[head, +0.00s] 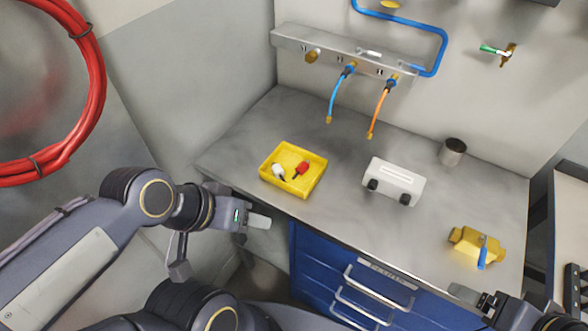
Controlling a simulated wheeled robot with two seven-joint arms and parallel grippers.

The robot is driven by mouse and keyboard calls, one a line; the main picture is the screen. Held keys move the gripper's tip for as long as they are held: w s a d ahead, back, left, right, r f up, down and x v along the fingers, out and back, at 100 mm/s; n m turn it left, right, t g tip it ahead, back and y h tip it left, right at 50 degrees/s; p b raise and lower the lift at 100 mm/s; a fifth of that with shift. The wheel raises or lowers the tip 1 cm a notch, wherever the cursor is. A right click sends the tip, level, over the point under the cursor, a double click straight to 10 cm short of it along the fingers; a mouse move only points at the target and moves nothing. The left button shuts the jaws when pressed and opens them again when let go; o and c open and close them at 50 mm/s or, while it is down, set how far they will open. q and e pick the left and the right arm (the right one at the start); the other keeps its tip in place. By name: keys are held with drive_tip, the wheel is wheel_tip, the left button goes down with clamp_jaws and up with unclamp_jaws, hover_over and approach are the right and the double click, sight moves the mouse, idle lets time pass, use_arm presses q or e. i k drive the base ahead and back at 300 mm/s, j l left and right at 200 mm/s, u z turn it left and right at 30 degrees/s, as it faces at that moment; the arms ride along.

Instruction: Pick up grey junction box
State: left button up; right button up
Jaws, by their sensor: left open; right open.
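The light grey junction box (394,178), with two dark round fittings on its front side, lies on the metal worktop (330,220) right of the yellow tray. My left gripper (259,220) is in front of the worktop's left front edge, well left of the box and apart from it. It is open and empty. My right gripper (466,294) is at the lower right near the worktop's front edge, below and right of the box. It is open, seen only in part, and touches nothing that I can see.
A brass valve with a blue handle (470,242) lies at the right. A metal cup (452,152) stands behind. Blue and orange hoses (379,112) hang from the wall rail. Blue drawers (325,262) are below.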

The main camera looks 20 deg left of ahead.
sight(406, 186)
drive_tip(key=u, duration=1.85)
drive_tip(key=k+l+u, duration=0.35)
drive_tip(key=k+l, duration=0.4)
drive_tip(key=k, duration=0.1)
